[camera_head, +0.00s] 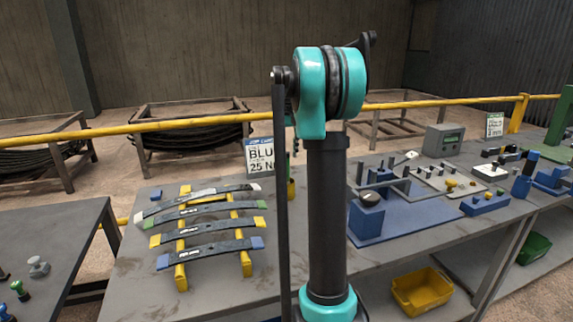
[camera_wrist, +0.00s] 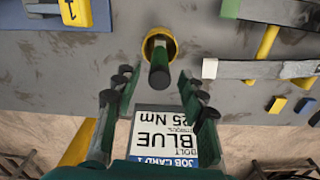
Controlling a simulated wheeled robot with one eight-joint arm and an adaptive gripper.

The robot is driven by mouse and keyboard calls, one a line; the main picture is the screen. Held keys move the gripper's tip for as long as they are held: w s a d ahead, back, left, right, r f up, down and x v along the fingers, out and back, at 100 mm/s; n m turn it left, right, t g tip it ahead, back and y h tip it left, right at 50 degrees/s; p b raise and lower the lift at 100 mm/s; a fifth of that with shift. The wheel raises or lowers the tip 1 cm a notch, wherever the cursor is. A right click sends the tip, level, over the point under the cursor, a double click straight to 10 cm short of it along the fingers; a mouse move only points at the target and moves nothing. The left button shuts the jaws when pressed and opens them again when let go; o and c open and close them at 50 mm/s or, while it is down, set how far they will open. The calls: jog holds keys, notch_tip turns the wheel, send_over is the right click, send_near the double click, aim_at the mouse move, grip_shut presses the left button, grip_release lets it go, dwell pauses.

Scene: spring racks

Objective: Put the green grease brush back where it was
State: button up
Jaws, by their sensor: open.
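In the wrist view, the green grease brush (camera_wrist: 159,66) shows as a dark green handle with a dark end. It stands in a round yellow pot (camera_wrist: 169,42) on the grey bench. My gripper (camera_wrist: 156,82) is open, with its dark green and black fingers spread left and right of the handle. I see no contact between fingers and brush. The brush's lower part is hidden in the pot. In the head view, the yellow pot (camera_head: 291,190) shows partly behind my arm, and my gripper is mostly hidden there.
A job card reading BLUE, 25 Nm (camera_head: 260,156) stands behind the pot. Left of it, dark spring leaves (camera_head: 207,227) with coloured ends lie on a yellow rack (camera_head: 181,272). Right of my arm is a blue fixture (camera_head: 366,216). The front bench surface (camera_head: 135,290) has bare room.

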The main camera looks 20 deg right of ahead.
jog(key=shift+r, duration=1.5)
